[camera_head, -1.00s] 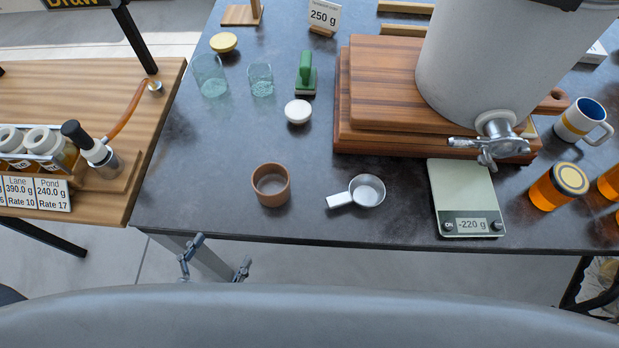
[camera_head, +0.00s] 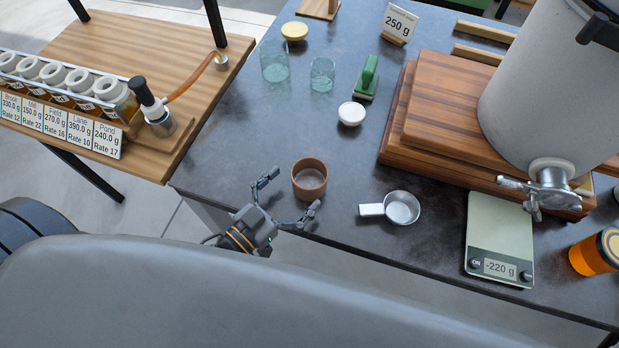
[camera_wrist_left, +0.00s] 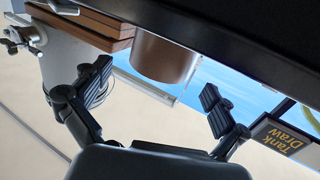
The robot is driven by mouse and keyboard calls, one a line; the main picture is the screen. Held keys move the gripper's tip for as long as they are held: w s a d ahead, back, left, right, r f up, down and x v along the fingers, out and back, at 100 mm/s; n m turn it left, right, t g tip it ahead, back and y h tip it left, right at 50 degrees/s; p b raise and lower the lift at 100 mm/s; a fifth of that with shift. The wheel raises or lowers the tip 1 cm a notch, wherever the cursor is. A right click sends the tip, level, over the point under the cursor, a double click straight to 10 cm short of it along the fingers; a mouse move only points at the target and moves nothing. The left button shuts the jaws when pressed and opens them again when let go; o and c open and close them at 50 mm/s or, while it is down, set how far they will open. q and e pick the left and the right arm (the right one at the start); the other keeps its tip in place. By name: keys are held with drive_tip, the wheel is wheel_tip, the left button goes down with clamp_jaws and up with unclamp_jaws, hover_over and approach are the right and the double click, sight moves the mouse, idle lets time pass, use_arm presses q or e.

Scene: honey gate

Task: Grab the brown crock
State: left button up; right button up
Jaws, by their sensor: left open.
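The brown crock (camera_head: 309,180) is a small, open, round cup standing upright near the front edge of the dark table. It looks empty. My left gripper (camera_head: 290,192) is open at the table's front edge, with its fingers pointing at the crock from the front left. In the left wrist view the crock (camera_wrist_left: 163,58) shows ahead of and between the two spread fingers (camera_wrist_left: 155,90). The fingers do not appear to touch it. My right gripper is not in view.
A metal measuring cup (camera_head: 402,208) lies just right of the crock, and a scale (camera_head: 497,215) reading -220 g is farther right. A wooden stand (camera_head: 440,115) holds a large grey tank (camera_head: 540,90). The table left of the crock is clear.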

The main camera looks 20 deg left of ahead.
sight(305, 178)
use_arm(q)
drive_tip(key=x, duration=0.3)
drive_tip(key=shift+w, duration=0.15)
drive_tip(key=c, duration=1.5)
drive_tip(key=shift+r, duration=0.1)
